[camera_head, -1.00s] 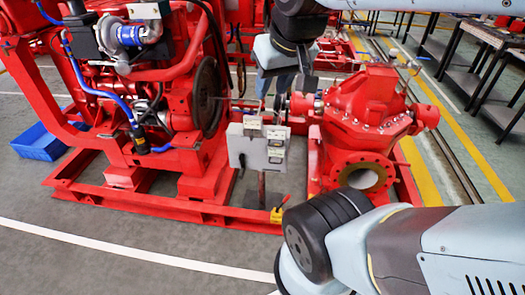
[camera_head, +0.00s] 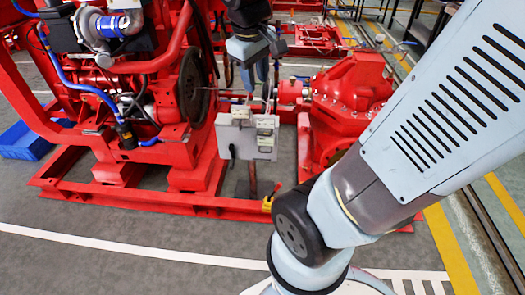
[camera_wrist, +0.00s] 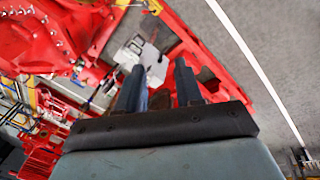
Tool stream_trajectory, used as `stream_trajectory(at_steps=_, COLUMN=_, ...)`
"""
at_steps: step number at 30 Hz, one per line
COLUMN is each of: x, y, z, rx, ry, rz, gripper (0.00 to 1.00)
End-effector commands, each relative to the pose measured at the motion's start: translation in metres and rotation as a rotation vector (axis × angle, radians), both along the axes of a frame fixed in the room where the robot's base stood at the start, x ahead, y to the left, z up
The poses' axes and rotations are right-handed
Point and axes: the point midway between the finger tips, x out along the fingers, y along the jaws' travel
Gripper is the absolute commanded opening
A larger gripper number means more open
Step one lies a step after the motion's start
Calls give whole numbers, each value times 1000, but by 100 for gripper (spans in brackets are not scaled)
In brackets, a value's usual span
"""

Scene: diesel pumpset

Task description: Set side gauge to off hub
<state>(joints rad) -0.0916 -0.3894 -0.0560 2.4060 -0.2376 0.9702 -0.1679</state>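My gripper (camera_head: 256,80) points down above the gap between the red engine and the red pump. In the wrist view my gripper (camera_wrist: 158,75) has its two fingers apart with nothing clearly held between them. Below it, the shaft and hub area (camera_head: 285,92) lies between the engine's dark flywheel (camera_head: 194,84) and the pump (camera_head: 350,92). Thin rods (camera_head: 232,96) stick out there above the grey box. I cannot tell which small part is the side gauge; my fingers and the box hide some of this area.
The grey control box (camera_head: 237,138) stands in front of the gap on a post; it also shows in the wrist view (camera_wrist: 128,55). A yellow-and-red tool (camera_head: 268,203) lies by the red base frame (camera_head: 130,203). A blue tray (camera_head: 28,142) is on the floor at left. The front floor is open.

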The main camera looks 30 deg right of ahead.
Motion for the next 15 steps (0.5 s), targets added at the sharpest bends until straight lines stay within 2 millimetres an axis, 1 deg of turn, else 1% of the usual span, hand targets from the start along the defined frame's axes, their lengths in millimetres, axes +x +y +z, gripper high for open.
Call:
stream_trajectory(at_steps=1, x=9, y=-2, z=-8, rx=-27, ry=42, rz=29, gripper=36)
stream_trajectory(at_steps=3, x=19, y=-5, z=-18, rx=-66, ry=96, rz=75, gripper=36)
stream_trajectory(at_steps=11, x=57, y=-18, z=-58, rx=-206, ry=296, rz=246, gripper=36)
stream_trajectory(at_steps=15, x=76, y=-25, z=-82, rx=-280, ry=407, rz=339, gripper=36)
